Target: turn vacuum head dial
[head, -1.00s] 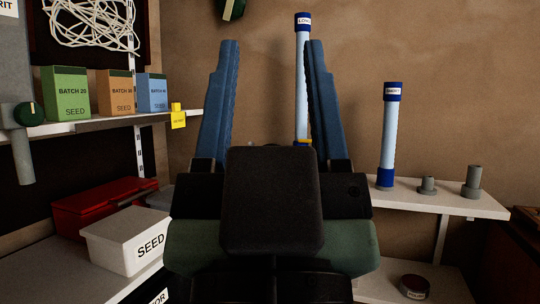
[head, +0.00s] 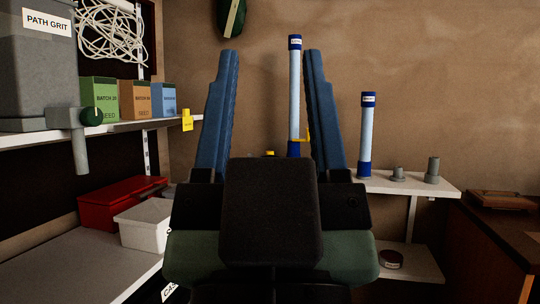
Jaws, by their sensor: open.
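My gripper (head: 271,55) is open and empty. Its two blue fingers point up and away in the middle of the head view. No part marked as a vacuum head shows, and I cannot tell which thing bears its dial. A tall pale blue tube with dark blue ends (head: 294,95) stands behind the gripper, between the fingers in the picture. Its foot is partly hidden, with something yellow (head: 308,135) beside it.
A shorter blue tube (head: 366,135) and small grey fittings (head: 432,170) stand on the right shelf (head: 408,186). Seed boxes (head: 136,99) line the left shelf. A red case (head: 112,203) and white tub (head: 146,225) lie below. A brown cabinet (head: 480,250) stands at the right.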

